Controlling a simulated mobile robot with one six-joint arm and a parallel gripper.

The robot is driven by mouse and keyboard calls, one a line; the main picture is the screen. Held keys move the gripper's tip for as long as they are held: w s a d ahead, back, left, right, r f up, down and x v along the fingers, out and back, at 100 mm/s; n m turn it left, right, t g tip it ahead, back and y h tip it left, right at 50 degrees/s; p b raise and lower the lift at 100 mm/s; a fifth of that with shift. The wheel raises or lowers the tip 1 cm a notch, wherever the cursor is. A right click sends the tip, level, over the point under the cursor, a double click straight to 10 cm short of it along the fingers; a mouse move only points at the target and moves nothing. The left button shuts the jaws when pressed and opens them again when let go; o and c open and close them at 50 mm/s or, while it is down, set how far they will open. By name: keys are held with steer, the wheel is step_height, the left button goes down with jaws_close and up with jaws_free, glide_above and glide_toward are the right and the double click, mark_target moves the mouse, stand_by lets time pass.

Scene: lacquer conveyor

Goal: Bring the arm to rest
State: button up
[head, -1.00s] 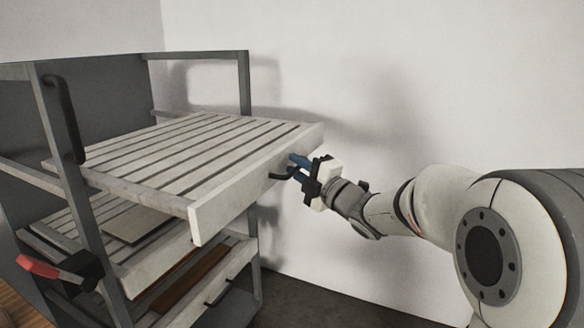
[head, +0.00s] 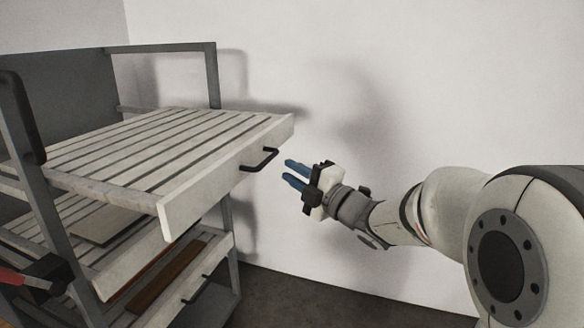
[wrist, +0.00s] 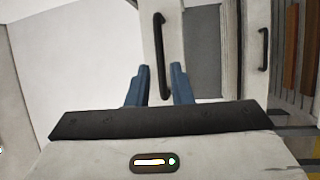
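My gripper (head: 290,173) is open and empty, its two blue fingers apart and pointing at the front of the top slatted tray (head: 180,208). The tray sticks out from the grey rack and has a black handle (head: 260,160) on its front. A gap shows between the fingertips and the handle in the head view. In the wrist view the handle (wrist: 160,50) stands upright in the picture, ahead of and between the blue fingers (wrist: 159,85). My arm reaches in from the right.
The grey rack (head: 216,75) holds lower slatted trays; a brown board (head: 168,277) lies on one, and a lower handle (head: 196,289) shows. A red and black part (head: 35,280) is on the rack's left post. A white wall (head: 400,80) stands behind. Floor is clear between rack and arm.

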steer(key=s+d+r+m+g+h+p, duration=0.1)
steer(key=s+d+m+h+p, duration=0.2)
steer(key=d+m+h+p, duration=0.35)
steer(key=s+d+m+g+h+p, duration=0.1)
steer(key=s+d+m+h+p, duration=0.25)
steer(key=d+m+h, duration=0.6)
steer(key=s+a+f+m+g+y+p, duration=0.1)
steer(key=s+m+g+p, duration=0.6)
steer(key=s, duration=1.3)
steer(key=a+f+m+g, duration=0.1)
steer(key=m+g, duration=0.1)
steer(key=m, duration=0.1)
steer(key=shift+y, duration=0.4)
